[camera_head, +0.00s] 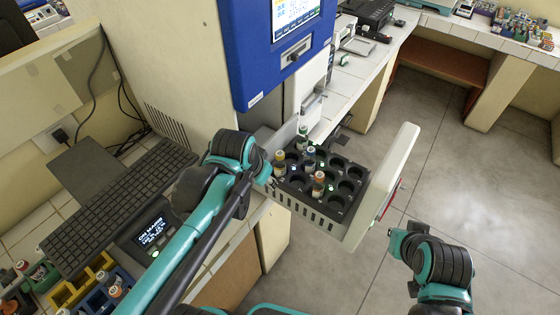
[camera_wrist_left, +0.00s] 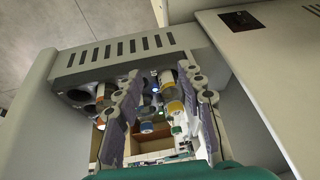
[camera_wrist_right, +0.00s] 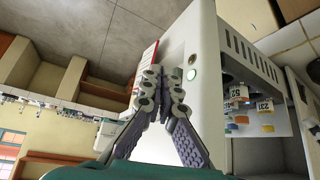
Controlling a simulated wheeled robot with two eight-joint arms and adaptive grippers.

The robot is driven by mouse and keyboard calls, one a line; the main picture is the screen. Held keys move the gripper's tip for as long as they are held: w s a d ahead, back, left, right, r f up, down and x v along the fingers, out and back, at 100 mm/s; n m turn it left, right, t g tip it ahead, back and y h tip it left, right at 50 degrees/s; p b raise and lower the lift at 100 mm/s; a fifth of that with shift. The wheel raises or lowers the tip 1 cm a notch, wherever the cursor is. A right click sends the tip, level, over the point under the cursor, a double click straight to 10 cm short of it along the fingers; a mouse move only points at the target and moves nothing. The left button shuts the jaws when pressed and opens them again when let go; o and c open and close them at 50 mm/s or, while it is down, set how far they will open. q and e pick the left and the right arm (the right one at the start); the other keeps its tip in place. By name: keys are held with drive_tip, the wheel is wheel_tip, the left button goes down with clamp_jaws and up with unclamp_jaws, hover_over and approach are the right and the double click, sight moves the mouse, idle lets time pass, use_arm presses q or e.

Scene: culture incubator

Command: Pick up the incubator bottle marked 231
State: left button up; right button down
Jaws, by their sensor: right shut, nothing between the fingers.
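Several small labelled bottles stand upright in a black rack (camera_head: 326,203) inside the open drawer. In the head view they include a front bottle (camera_head: 318,184), a middle one (camera_head: 310,157), a back one (camera_head: 303,137) and a left one (camera_head: 280,163). In the right wrist view one label seems to read 231 (camera_wrist_right: 265,105); I cannot tell which head-view bottle that is. My left gripper (camera_wrist_left: 165,95) is open at the drawer's left side, close to the left bottle; bottles show between its fingers. My right gripper (camera_wrist_right: 163,80) is shut and empty, outside the drawer front.
The drawer's pale front panel (camera_head: 385,185) stands between the rack and my right arm. A blue incubator housing (camera_head: 270,65) overhangs behind the drawer. A keyboard (camera_head: 125,205) and coloured racks (camera_head: 95,285) are at left. The floor at right is clear.

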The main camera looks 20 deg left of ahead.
sight(281, 162)
use_arm(q)
drive_tip(key=w+r+m+g+p, duration=0.1)
drive_tip(key=w+p, duration=0.1)
drive_tip(key=w, duration=0.1)
drive_tip(key=w+d+r+m+g+p, duration=0.1)
drive_tip(key=w+m+p, duration=0.1)
drive_tip(key=w, duration=0.2)
drive_tip(key=w+r+m+g+p, duration=0.1)
drive_tip(key=w+p, duration=0.2)
drive_tip(key=shift+w+d+m, duration=0.15)
drive_tip(key=shift+d+m, duration=0.15)
drive_tip(key=shift+m, duration=0.1)
drive_tip(key=shift+w+f+g+h, duration=0.2)
drive_tip(key=shift+w+g+h, duration=0.05)
drive_tip(key=shift+g+h, duration=0.05)
drive_tip(key=shift+w+d+f, duration=0.1)
drive_tip(key=shift+w, duration=0.1)
drive_tip(key=shift+f+m, duration=0.3)
wheel_tip(281, 162, down, 8)
drive_tip(key=shift+d+r+b, duration=0.15)
drive_tip(key=shift+r+b, duration=0.1)
drive_tip(key=shift+b, duration=0.3)
drive_tip(key=c, duration=0.8)
